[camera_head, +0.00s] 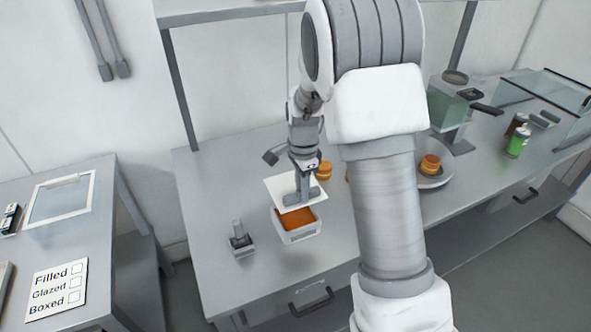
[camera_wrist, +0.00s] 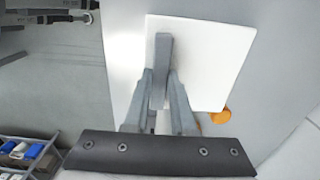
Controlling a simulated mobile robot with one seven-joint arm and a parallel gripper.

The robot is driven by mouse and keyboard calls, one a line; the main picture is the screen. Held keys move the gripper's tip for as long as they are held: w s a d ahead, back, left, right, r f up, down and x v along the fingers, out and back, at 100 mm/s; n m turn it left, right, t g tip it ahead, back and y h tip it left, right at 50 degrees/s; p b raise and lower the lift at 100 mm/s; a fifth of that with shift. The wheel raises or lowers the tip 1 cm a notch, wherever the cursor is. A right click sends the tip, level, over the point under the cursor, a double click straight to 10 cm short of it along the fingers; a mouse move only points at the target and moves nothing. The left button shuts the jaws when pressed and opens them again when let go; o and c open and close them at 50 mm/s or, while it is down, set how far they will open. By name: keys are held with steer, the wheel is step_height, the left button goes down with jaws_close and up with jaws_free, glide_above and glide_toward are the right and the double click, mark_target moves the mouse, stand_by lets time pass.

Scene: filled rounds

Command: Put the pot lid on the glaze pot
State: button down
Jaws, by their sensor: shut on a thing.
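The pot lid (camera_head: 279,188) is a flat white square plate with a grey upright handle. My gripper (camera_head: 302,188) is shut on that handle. In the wrist view the lid (camera_wrist: 207,60) fills the upper middle, with the fingers of my gripper (camera_wrist: 163,85) on both sides of its handle. The glaze pot (camera_head: 301,236) is a white square tub with orange glaze inside, standing on the grey counter. In the head view the lid is above and slightly behind the pot, tilted, and covers its back rim. A gap between them cannot be judged exactly. The pot is hidden in the wrist view.
A small grey box with an upright handle (camera_head: 240,242) stands left of the pot. An orange round (camera_head: 324,169) is just behind the lid. A plate (camera_head: 438,179) with another round (camera_head: 430,164), a green dispenser (camera_head: 449,104) and bottles (camera_head: 517,143) stand farther right.

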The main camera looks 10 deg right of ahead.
steer(key=shift+s+r, duration=0.15)
steer(key=shift+s, duration=0.25)
steer(key=shift+s+f, duration=0.1)
steer(key=shift+f, duration=0.15)
steer(key=shift+f+b, duration=2.8)
steer(key=shift+f, duration=1.15)
steer(key=shift+f, duration=0.25)
steer(key=shift+c, duration=0.9)
jaws_free()
steer(key=shift+r, duration=0.15)
steer(key=shift+r+p, duration=2.3)
steer(key=shift+r, duration=1.1)
